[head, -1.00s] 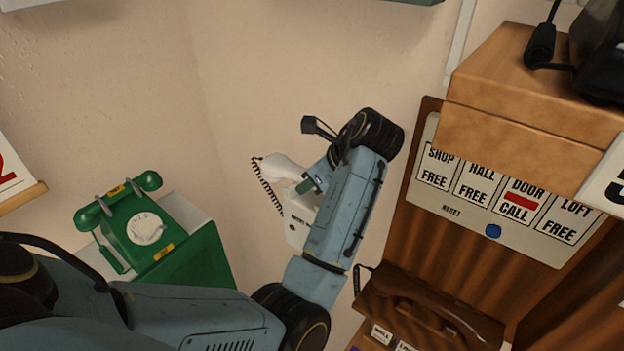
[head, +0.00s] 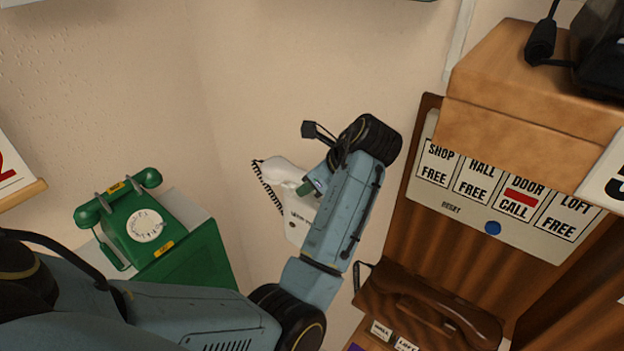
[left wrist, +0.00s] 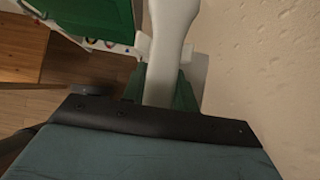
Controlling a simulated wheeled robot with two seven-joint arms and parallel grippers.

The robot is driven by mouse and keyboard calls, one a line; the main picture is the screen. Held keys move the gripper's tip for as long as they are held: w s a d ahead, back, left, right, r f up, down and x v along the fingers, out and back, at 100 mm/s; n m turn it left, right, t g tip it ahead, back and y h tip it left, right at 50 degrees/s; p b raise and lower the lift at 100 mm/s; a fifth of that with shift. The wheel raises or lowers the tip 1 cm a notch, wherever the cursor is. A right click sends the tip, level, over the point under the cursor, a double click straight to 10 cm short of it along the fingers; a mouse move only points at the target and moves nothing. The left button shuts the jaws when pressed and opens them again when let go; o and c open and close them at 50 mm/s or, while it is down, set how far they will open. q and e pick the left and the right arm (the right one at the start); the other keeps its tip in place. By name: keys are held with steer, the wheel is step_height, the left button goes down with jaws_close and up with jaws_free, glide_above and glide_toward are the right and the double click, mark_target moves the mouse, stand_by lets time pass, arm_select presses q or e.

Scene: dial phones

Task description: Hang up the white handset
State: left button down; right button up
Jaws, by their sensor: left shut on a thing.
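The white handset (head: 283,170) shows at its upper end beside my left gripper (head: 308,188), with a black coiled cord hanging from that end. The white wall phone body (head: 298,226) is just below, partly hidden by my arm. In the left wrist view the white handset (left wrist: 172,45) runs up between the green fingertips of my left gripper (left wrist: 160,88), which is shut on it. A white piece of the phone (left wrist: 144,46) shows beside the handset's left edge. I cannot tell whether the handset rests on its cradle. My right gripper is not in view.
A green dial phone (head: 140,225) stands at the left with its handset on top. At the right are a wooden cabinet with a sign panel (head: 490,200) and a brown wooden phone (head: 430,310). The wall (head: 300,60) above is bare.

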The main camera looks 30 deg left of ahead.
arm_select(q)
steer(key=shift+f, duration=0.25)
steer(key=c, duration=1)
jaws_free()
step_height(320, 180, up, 9)
steer(key=shift+r, duration=0.5)
